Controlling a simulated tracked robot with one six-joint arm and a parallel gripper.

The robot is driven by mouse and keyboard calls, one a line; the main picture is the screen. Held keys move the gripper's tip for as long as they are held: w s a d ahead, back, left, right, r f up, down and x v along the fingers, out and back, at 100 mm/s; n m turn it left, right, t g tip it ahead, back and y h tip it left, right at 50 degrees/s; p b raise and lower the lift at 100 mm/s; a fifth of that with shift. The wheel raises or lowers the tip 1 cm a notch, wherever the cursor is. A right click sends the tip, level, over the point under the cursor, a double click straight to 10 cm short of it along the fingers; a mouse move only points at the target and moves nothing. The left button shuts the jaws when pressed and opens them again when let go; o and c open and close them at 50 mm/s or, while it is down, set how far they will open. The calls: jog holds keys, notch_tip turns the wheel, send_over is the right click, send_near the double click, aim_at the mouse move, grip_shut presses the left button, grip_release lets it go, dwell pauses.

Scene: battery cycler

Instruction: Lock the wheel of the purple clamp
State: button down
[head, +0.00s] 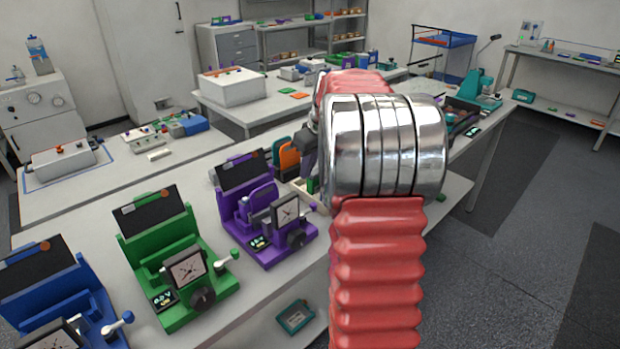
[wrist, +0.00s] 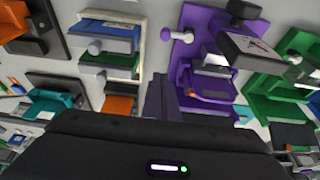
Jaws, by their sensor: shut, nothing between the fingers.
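The purple clamp (head: 246,205) stands on the bench to the left of my arm, with a tilted dial (head: 286,212) on its front. Its dark wheel (head: 297,238) sits at the lower right of the dial, and a small lever (head: 308,208) is beside it. In the wrist view the purple clamp (wrist: 184,65) is right of centre, with its dark wheel (wrist: 245,12) at the top edge. My gripper (wrist: 160,95) is shut and empty, apart from the wheel. In the head view my gripper (head: 308,165) is partly hidden behind my wrist.
A green clamp (head: 160,245) and a blue clamp (head: 50,290) stand to the left of the purple one. Orange and teal items (head: 286,155) are close behind the gripper. A white box (head: 233,86) stands on the rear bench. Bare bench top lies in front of the clamps.

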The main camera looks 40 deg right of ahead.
aim_at(307, 210)
jog(key=x, duration=0.8)
jog(key=shift+w+f, duration=0.15)
jog(key=shift+f, duration=0.2)
jog(key=shift+s+f, duration=0.15)
jog(key=shift+s, duration=1.85)
jog(key=shift+d, duration=0.25)
jog(key=shift+a, duration=0.15)
